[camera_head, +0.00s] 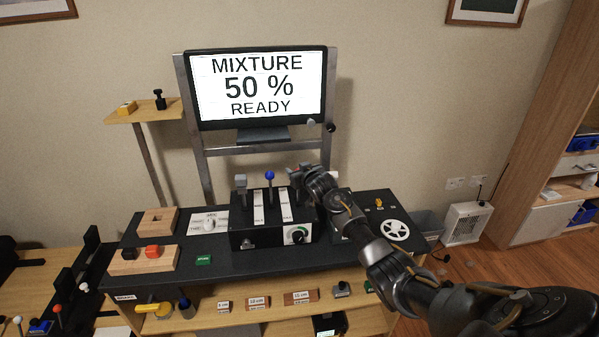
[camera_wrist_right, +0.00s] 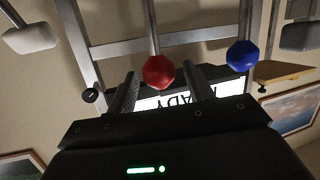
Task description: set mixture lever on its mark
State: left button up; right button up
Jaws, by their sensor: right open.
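The lever console (camera_head: 262,236) stands on the black desk with a row of levers. The red-knobbed lever (camera_wrist_right: 158,71) shows between the fingertips of my right gripper (camera_wrist_right: 160,78) in the wrist view, with a gap on each side. The gripper is open; whether the knob is fully between the fingers in depth is unclear. In the head view my right gripper (camera_head: 306,174) is over the console's right part and mostly hides the red knob. The screen (camera_head: 260,87) reads "MIXTURE 50 % READY". My left gripper is not in view.
The blue-knobbed lever (camera_head: 270,176) stands close beside, with a grey-handled lever (camera_head: 240,180) further left. A white-handled lever (camera_wrist_right: 29,38) is on the other side. Wooden blocks (camera_head: 143,262) lie left.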

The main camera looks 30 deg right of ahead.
jog(key=b+v, duration=0.1)
jog(key=v, duration=0.9)
jog(key=shift+s+b, duration=0.35)
